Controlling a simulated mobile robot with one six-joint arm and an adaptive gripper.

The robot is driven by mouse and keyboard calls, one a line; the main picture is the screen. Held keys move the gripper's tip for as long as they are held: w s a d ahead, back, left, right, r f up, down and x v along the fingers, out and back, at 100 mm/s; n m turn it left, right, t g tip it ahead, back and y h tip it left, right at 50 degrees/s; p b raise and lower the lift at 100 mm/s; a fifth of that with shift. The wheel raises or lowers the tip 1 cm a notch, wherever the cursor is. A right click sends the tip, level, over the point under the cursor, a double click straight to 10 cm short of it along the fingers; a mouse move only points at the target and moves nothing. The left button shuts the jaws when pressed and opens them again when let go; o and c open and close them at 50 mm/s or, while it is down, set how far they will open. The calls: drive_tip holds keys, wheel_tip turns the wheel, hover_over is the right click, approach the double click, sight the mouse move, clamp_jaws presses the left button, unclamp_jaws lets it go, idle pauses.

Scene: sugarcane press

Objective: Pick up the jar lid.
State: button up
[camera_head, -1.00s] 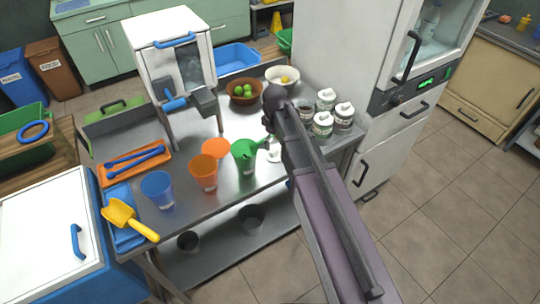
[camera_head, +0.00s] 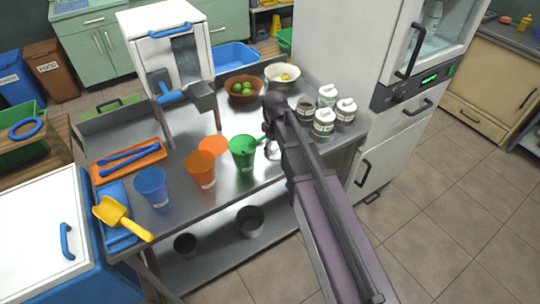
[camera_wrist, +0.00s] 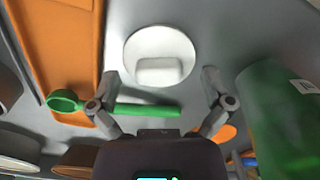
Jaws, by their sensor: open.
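The jar lid (camera_wrist: 160,56) is a white round disc with a raised block-shaped grip. It lies on the metal table in the wrist view. My gripper (camera_wrist: 161,78) is open and empty, with its fingers spread at the near left and near right of the lid. A green spoon-like tool (camera_wrist: 142,109) shows between the fingers on the near side of the lid. In the head view the lid is mostly hidden by my arm, just right of the green cup (camera_head: 242,152). An open, lidless jar (camera_head: 306,108) stands among the white-lidded jars (camera_head: 324,122).
The green cup also stands close on the right in the wrist view (camera_wrist: 285,120). An orange tray-like thing (camera_wrist: 62,45) lies left of the lid. Orange (camera_head: 200,168) and blue (camera_head: 152,186) cups stand farther left. The press (camera_head: 168,50) stands behind.

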drive_tip(key=shift+f, duration=0.15)
idle(0.5)
drive_tip(key=c, duration=0.9)
